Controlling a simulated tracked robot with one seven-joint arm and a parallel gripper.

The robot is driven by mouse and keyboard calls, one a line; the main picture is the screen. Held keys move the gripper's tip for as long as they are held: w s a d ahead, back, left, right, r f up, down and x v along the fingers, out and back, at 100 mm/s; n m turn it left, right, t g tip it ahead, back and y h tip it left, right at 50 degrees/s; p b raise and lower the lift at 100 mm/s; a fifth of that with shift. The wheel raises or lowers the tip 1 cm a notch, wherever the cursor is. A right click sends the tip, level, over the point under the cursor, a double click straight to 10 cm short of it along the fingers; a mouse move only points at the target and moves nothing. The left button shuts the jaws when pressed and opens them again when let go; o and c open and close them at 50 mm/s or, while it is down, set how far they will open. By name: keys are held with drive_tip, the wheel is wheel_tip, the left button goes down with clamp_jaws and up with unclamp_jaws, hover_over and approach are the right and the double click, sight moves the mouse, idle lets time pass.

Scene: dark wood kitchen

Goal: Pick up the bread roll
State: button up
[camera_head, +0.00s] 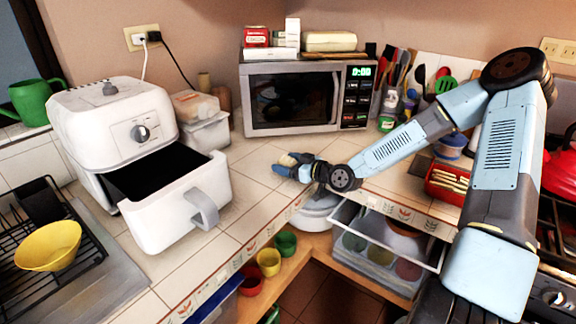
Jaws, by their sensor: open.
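My gripper (284,166) reaches left over the tiled counter, in front of the microwave. Its fingers are open and look small and dark from here. A small tan-brown patch (287,159) shows at the fingertips. It may be the bread roll, but it is too small and too covered by the fingers to be sure. I cannot tell whether the fingers touch it. No other thing in view is clearly a bread roll.
A white air fryer (125,140) with its drawer pulled out stands to the left. The microwave (293,97) stands behind. The tiles between the fryer and my gripper are clear.

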drive_tip(key=c, duration=1)
